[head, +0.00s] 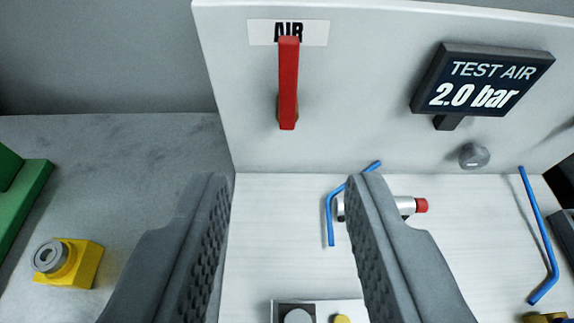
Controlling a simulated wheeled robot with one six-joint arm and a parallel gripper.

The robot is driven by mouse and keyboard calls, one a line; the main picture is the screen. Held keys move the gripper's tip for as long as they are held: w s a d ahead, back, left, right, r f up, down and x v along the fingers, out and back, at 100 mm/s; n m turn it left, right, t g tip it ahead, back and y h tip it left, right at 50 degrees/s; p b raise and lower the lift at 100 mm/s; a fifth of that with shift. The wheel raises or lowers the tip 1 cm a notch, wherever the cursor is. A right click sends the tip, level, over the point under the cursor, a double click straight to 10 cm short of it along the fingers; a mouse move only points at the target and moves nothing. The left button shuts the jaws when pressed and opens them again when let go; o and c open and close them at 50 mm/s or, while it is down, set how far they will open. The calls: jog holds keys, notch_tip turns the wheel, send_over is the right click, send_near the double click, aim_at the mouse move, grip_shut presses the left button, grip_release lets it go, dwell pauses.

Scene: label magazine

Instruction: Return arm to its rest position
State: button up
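My gripper (288,190) is open, with its two grey textured fingers wide apart and nothing between them. It is in the lower middle of the head view, in front of a white panel (350,95) and over a pale work surface (275,235). The fingers hide part of that surface. My arm's other links are not in view.
A display (482,82) reads "TEST AIR 2.0 bar". A red-tipped cylinder (406,205) lies behind the right finger, near blue tubes (330,218) (541,245). A yellow block (80,265) with a grey knob stands left.

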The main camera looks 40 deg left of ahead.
jog(key=s+d+f+m+t+h, duration=0.1)
jog(key=s+d+m+t+h, duration=0.2)
jog(key=s, duration=0.7)
jog(key=s+d+f+m+t+h, duration=0.1)
jog(key=s+d+m+t+h, duration=0.2)
jog(key=s+d, duration=0.4)
jog(key=s+m+h, duration=0.1)
jog(key=s, duration=0.3)
jog(key=shift+s+t+h, duration=0.2)
jog(key=shift+t+h, duration=0.1)
jog(key=shift+h, duration=0.1)
